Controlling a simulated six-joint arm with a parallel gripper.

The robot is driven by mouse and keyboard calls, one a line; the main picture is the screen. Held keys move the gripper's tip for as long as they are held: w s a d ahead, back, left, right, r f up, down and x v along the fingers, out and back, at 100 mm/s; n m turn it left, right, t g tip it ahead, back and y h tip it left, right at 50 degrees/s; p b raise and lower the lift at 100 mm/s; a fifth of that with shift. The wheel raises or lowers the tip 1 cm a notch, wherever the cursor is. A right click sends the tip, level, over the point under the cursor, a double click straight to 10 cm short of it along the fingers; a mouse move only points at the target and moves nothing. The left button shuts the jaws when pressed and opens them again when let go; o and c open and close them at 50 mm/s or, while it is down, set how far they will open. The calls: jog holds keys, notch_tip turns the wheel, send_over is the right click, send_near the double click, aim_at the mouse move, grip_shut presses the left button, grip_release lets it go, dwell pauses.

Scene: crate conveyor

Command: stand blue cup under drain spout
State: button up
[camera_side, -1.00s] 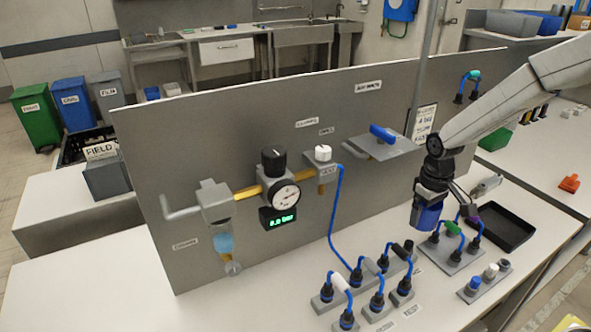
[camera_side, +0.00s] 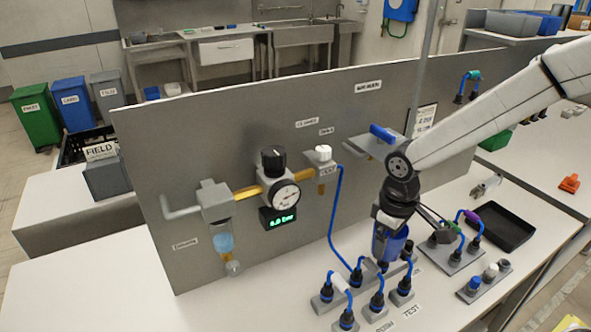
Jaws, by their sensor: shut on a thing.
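My gripper (camera_side: 391,219) is shut on the blue cup (camera_side: 388,246) and holds it in front of the grey panel, right over the back of the hose connector block. The cup looks roughly upright; whether it touches the connectors behind and below it I cannot tell. The drain spout (camera_side: 231,262) is at the left of the panel, below the bowl with blue liquid (camera_side: 224,243), well to the left of the cup. The spot under the spout is bare white table.
Connector blocks with blue hoses (camera_side: 346,300) stand on the table between cup and spout. A blue hose (camera_side: 335,225) hangs down the panel. The gauge (camera_side: 285,197) and a shelf with a blue handle (camera_side: 381,134) jut from the panel. A black tray (camera_side: 503,228) lies at right.

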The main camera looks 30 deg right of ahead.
jog(key=s+a+n, duration=0.1)
jog(key=s+a, duration=0.3)
jog(key=a, duration=0.3)
jog(key=s+a+n, duration=0.1)
jog(key=s+a, duration=0.3)
jog(key=a, duration=0.3)
jog(key=shift+s+a+f+n, duration=0.25)
jog(key=shift+s+f+n, duration=0.05)
send_over(282, 324)
jog(key=s, duration=0.1)
jog(key=f, duration=0.8)
jog(key=shift+s+d+f, duration=0.1)
jog(key=shift+s+d, duration=0.05)
jog(key=shift+d, duration=0.2)
jog(key=shift+w+a+f, duration=0.25)
jog(key=shift+w+f, duration=0.2)
jog(key=shift+f, duration=0.1)
jog(key=shift+f, duration=0.1)
jog(key=shift+w+a+f, duration=0.15)
jog(key=shift+f, duration=1.6)
